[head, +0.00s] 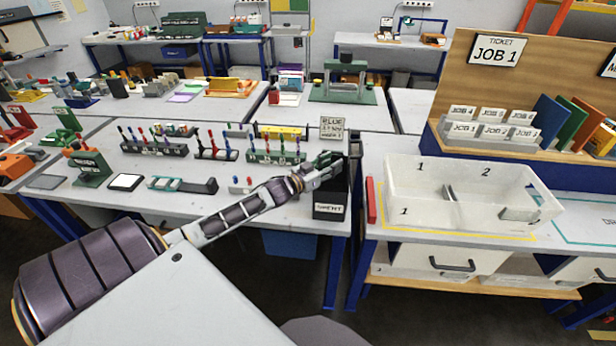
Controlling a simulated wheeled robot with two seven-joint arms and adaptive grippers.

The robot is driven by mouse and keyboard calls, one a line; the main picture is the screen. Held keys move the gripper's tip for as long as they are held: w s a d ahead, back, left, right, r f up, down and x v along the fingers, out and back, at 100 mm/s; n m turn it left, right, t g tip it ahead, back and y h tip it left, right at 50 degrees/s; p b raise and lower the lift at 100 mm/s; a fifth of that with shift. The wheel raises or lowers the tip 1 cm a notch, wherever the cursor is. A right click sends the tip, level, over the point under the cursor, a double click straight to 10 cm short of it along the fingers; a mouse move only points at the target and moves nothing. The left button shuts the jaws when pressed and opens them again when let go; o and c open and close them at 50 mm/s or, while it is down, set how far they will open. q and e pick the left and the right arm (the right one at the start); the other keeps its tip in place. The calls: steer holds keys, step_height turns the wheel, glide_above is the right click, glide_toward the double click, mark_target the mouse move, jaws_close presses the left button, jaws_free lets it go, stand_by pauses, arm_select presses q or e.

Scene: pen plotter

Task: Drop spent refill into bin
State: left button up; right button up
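A black bin (332,190) with a white label, which seems to read "SPENT", stands at the right front end of the workbench. My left gripper (328,163) reaches in from the left and is over the bin's mouth, at its upper left. The gripper is small and dark against the bin, so I cannot tell whether its fingers are open or shut. I cannot make out a spent refill in or near the fingers. The inside of the bin is hidden. My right gripper is not in view.
A small sign (333,127) stands behind the bin. Racks of coloured pens (276,155) stand left of it. A white two-compartment tray (455,207) and a red block (371,201) are on the bench to the right. A grey floor gap separates the benches.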

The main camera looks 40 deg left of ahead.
arm_select(q)
steer(key=v, duration=1)
steer(key=shift+s, duration=0.35)
stand_by(0.6)
steer(key=shift+a, duration=0.1)
stand_by(0.8)
steer(key=shift+s+f, duration=0.1)
